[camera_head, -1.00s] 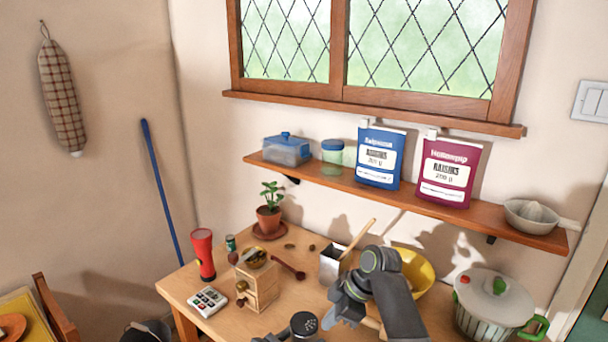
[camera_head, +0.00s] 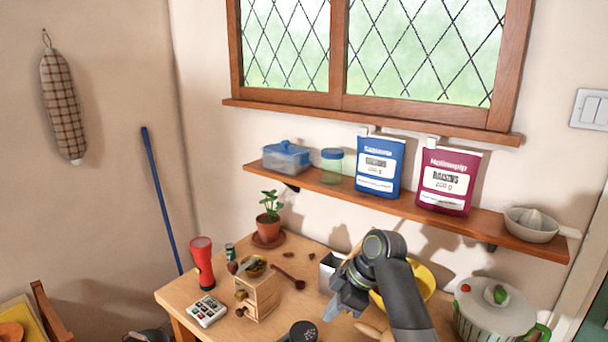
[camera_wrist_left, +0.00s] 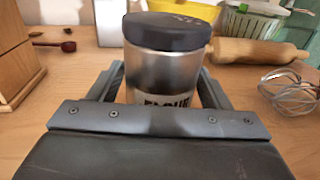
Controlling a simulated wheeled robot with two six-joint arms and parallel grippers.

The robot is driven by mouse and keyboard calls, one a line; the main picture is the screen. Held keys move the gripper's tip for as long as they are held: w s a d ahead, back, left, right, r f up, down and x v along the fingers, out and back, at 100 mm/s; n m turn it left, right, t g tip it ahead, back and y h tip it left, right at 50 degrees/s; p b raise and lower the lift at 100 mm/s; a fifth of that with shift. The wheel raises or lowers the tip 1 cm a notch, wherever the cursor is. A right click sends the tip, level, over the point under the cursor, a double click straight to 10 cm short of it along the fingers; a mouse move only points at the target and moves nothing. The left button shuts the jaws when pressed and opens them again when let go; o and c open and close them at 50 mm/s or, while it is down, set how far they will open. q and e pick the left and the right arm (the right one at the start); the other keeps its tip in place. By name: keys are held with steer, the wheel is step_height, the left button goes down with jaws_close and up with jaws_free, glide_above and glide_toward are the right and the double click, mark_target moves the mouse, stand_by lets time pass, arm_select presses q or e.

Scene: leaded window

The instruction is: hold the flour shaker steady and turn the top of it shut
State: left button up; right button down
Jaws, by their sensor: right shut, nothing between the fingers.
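My left gripper (camera_wrist_left: 165,88) has a finger against each side of the jar, below the top. In the head view only the shaker's dark round top (camera_head: 303,331) shows, at the bottom edge, and I make out no pattern of holes on it. My right gripper (camera_head: 333,309) is shut and empty, above and to the right of the shaker, apart from it.
A wooden grinder box (camera_head: 258,294), calculator (camera_head: 207,311) and red torch (camera_head: 203,262) stand left of the shaker. A metal box (camera_head: 330,271), yellow bowl (camera_head: 424,278) and lidded pot (camera_head: 492,312) are behind and right. A rolling pin (camera_wrist_left: 245,52) and whisk (camera_wrist_left: 290,90) lie right.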

arm_select(q)
steer(key=shift+o, duration=1.1)
steer(key=shift+s+a, duration=0.1)
